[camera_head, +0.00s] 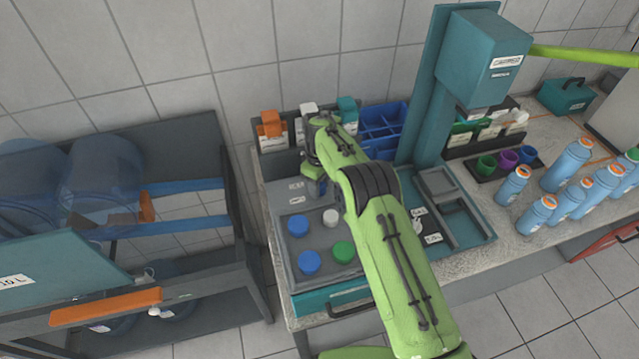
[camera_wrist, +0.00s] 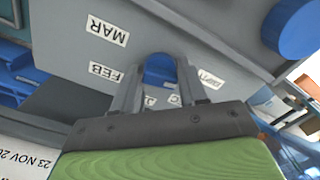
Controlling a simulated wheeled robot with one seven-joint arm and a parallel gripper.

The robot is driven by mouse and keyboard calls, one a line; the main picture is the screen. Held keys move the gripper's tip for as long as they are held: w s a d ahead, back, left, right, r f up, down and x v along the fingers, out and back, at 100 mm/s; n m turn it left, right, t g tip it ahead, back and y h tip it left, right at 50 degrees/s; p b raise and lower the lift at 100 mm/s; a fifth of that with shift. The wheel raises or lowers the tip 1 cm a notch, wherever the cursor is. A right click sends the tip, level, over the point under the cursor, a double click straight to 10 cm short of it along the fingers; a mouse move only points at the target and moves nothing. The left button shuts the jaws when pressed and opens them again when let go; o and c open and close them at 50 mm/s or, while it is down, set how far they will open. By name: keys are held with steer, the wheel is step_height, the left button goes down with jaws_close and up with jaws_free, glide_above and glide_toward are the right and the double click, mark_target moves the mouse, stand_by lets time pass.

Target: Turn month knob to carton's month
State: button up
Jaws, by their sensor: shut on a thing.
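A grey plate in the wrist view (camera_wrist: 75,35) carries white labels: MAR (camera_wrist: 107,31), FEB (camera_wrist: 105,71) and others partly covered by my fingers. A blue knob (camera_wrist: 159,71) sits on this plate. My gripper (camera_wrist: 158,66) is shut on the blue knob, one finger on each side. No pointer mark on the knob is visible. A white surface with the print "23 NOV 20" (camera_wrist: 28,160) shows at the lower left, its end cut off; I cannot tell whether it is the carton. In the head view my gripper (camera_head: 314,186) is mostly hidden under my arm.
Blue (camera_head: 297,225), white (camera_head: 330,217) and green (camera_head: 343,252) round caps stand on the grey tray near my gripper. Boxes with orange (camera_head: 271,122) and teal tops stand behind, beside a blue bin (camera_head: 383,125). A teal press column (camera_head: 428,125) rises to the right.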

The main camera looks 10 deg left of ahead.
steer(key=shift+m, duration=0.3)
steer(key=m+b, duration=0.1)
steer(key=m, duration=0.2)
steer(key=shift+m, duration=0.4)
steer(key=m+b, duration=0.1)
steer(key=m, duration=0.4)
steer(key=shift+m, duration=0.3)
steer(key=o, duration=1)
steer(key=shift+r, duration=0.1)
step_height(320, 180, up, 16)
steer(key=p, duration=0.4)
